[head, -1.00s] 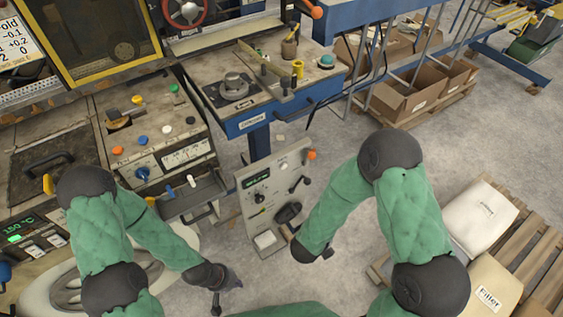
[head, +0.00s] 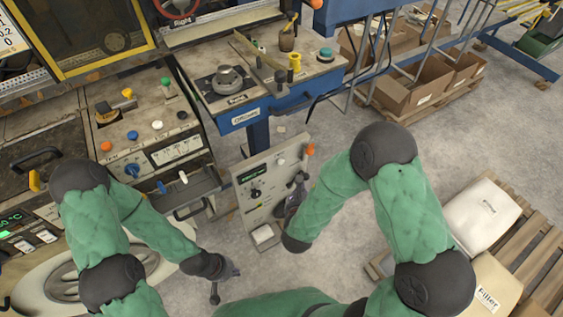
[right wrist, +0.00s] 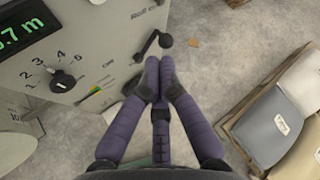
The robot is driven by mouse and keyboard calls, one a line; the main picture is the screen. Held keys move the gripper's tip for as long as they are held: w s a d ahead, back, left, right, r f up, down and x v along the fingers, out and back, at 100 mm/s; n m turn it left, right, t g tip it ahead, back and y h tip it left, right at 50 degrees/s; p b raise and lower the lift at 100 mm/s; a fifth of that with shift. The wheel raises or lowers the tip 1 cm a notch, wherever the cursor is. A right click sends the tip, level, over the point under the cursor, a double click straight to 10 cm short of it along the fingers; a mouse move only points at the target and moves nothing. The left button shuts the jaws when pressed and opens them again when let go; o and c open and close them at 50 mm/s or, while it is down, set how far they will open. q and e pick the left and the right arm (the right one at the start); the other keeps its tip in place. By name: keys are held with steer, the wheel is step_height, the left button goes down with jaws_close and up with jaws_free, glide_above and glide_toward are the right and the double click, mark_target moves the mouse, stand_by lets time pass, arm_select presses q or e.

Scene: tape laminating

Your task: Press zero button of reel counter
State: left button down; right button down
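The reel counter is a grey panel (head: 250,215) in the middle of the head view, with a green display, a black knob and a white button (head: 281,161) near its top. In the right wrist view the panel (right wrist: 85,45) shows the display (right wrist: 28,32), the numbered knob (right wrist: 62,82) and a black crank (right wrist: 152,45). My right gripper (right wrist: 158,78) has its fingertips together, empty, just below the crank in the picture; contact is unclear. It shows dark in front of the panel (head: 296,192) in the head view. My left gripper (head: 226,282) is open and empty, low left of the panel.
A control console (head: 150,135) with coloured buttons stands left. A blue-edged bench (head: 243,118) is behind the counter. An orange knob (head: 310,149) sits at the counter's right edge. Filler bags (head: 482,215) lie on a pallet at the right. Grey floor is clear between.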

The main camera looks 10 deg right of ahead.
steer(key=w+a, duration=0.3)
steer(key=w, duration=0.5)
steer(key=shift+w, duration=0.1)
stand_by(1.5)
steer(key=shift+w+a, duration=0.1)
steer(key=shift+w, duration=0.2)
steer(key=shift+w+a+b, duration=0.15)
steer(key=shift+w+b, duration=0.15)
steer(key=shift+w, duration=0.2)
stand_by(0.8)
steer(key=shift+s, duration=0.15)
steer(key=shift+s+d, duration=0.3)
steer(key=shift+s, duration=0.4)
steer(key=shift+s+d, duration=0.3)
steer(key=shift+s, duration=0.5)
steer(key=shift+s+d, duration=0.25)
steer(key=shift+s, duration=0.55)
steer(key=shift+s+d, duration=0.3)
steer(key=shift+s, duration=0.5)
